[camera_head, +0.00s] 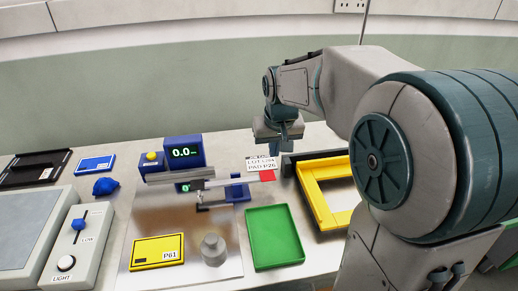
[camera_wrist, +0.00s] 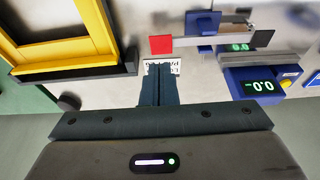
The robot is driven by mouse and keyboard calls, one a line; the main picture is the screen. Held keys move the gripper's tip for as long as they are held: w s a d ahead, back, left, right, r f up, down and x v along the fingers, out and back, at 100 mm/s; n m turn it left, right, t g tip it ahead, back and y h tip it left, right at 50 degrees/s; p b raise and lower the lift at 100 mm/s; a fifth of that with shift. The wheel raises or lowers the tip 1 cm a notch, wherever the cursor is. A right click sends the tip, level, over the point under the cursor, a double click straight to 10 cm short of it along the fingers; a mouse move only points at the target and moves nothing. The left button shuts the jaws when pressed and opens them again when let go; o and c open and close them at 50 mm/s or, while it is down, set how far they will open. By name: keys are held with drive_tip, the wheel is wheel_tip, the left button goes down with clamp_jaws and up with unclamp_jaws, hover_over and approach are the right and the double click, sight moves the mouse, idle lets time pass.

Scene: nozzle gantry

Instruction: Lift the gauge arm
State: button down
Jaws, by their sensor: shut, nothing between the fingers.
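The gauge arm (camera_head: 225,181) is a thin pale bar reaching right from a blue gauge with green digits (camera_head: 184,152). It ends in a red square tip (camera_head: 267,176). The wrist view shows the arm (camera_wrist: 205,40) and its red tip (camera_wrist: 161,44) just beyond my fingertips. My gripper (camera_head: 283,148) points down behind and right of the red tip, over a white printed label (camera_head: 262,163). In the wrist view my gripper (camera_wrist: 159,68) is shut and empty, its fingers covering part of the label. The fingers look apart from the tip; their height above the table is unclear.
A yellow frame (camera_head: 318,205) with a dark bar lies close to the right of my gripper. A green tray (camera_head: 274,238) and a yellow P61 plate (camera_head: 158,252) lie in front. A grey cylinder (camera_head: 213,249) stands between them. A control box (camera_head: 76,245) is at left.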

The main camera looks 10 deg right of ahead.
hover_over(271, 178)
drive_tip(key=s, duration=0.2)
drive_tip(key=shift+s+a, duration=0.15)
drive_tip(key=shift+a, duration=0.3)
drive_tip(key=x, duration=0.4)
drive_tip(key=p+x, duration=0.1)
drive_tip(key=x, duration=0.4)
drive_tip(key=s+p+x, duration=0.1)
drive_tip(key=x, duration=0.3)
drive_tip(key=shift+w+f, duration=0.1)
drive_tip(key=shift+f, duration=0.45)
drive_tip(key=shift+f, duration=0.15)
drive_tip(key=f+b, duration=0.1)
drive_tip(key=b, duration=0.1)
drive_tip(key=d+f+b, duration=0.1)
drive_tip(key=f+b, duration=0.1)
